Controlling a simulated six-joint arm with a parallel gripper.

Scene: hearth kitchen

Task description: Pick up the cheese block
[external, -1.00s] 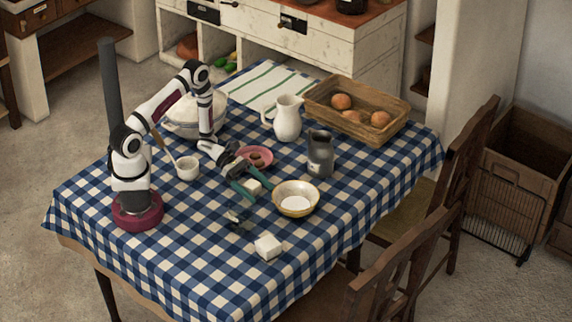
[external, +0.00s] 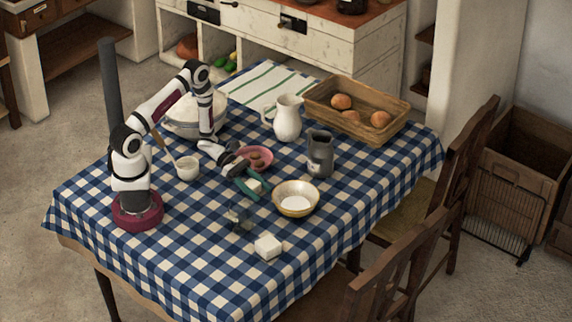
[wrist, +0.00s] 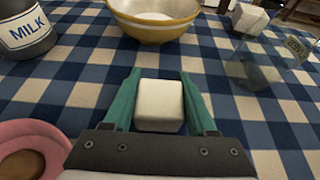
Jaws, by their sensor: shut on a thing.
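A small white block (wrist: 160,104), which looks like the cheese block, sits between the green fingers of my gripper (wrist: 160,100) in the wrist view. The fingers touch it on both sides. In the external view my gripper (external: 250,187) is low over the checked tablecloth, shut on the block (external: 255,185), which is partly covered by the fingers. Whether the block is clear of the cloth cannot be told. A second, larger white block (external: 268,246) stands apart toward the table's front edge. I cannot tell for sure which block is the cheese.
A yellow-rimmed bowl (external: 296,199) is right of my gripper. A pink plate with brown rounds (external: 268,153) and a grey milk jug (external: 320,155) are behind it. A clear glass object (wrist: 250,70) stands toward the front. A white pitcher (external: 288,120) and a bread basket (external: 388,128) are farther back.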

